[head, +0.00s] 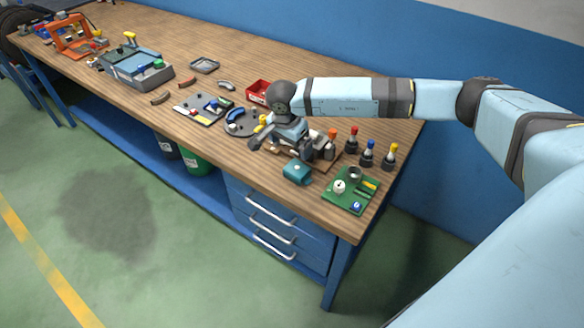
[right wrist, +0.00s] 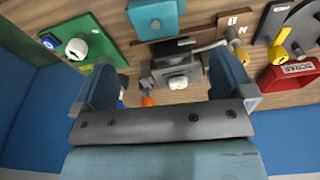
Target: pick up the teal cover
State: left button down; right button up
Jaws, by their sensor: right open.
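The teal cover (head: 298,172) is a small block-like piece lying near the front edge of the wooden workbench. It also shows at the top of the right wrist view (right wrist: 154,18), with a small round feature in its middle. My right gripper (head: 281,148) is open above the bench, just behind the cover in the head view. In the right wrist view its two blue fingers (right wrist: 165,68) are wide apart, with the cover beyond their tips and not between them. A grey and white part of a fixture shows between the fingers. My left gripper is not in view.
A green board (head: 350,190) lies right of the cover, and several screwdriver-like tools (head: 367,154) stand behind it. A brown wooden rack (head: 322,157) is under my gripper. A red bin (head: 258,91) and a grey round tray (head: 241,123) lie farther left.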

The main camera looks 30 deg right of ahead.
aim_at(297, 168)
jog(key=f, duration=0.4)
jog(key=d+f, duration=0.1)
jog(key=f, duration=0.1)
jog(key=shift+w+f+p, duration=0.1)
jog(key=shift+f+p, duration=0.2)
jog(key=shift+p, duration=0.05)
jog(key=f, duration=0.2)
jog(key=d+f+p, duration=0.1)
jog(key=f, duration=0.1)
jog(key=shift+d+f, duration=0.15)
jog(key=shift+f, duration=0.5)
jog(key=c, duration=1)
jog(key=shift+r, duration=0.1)
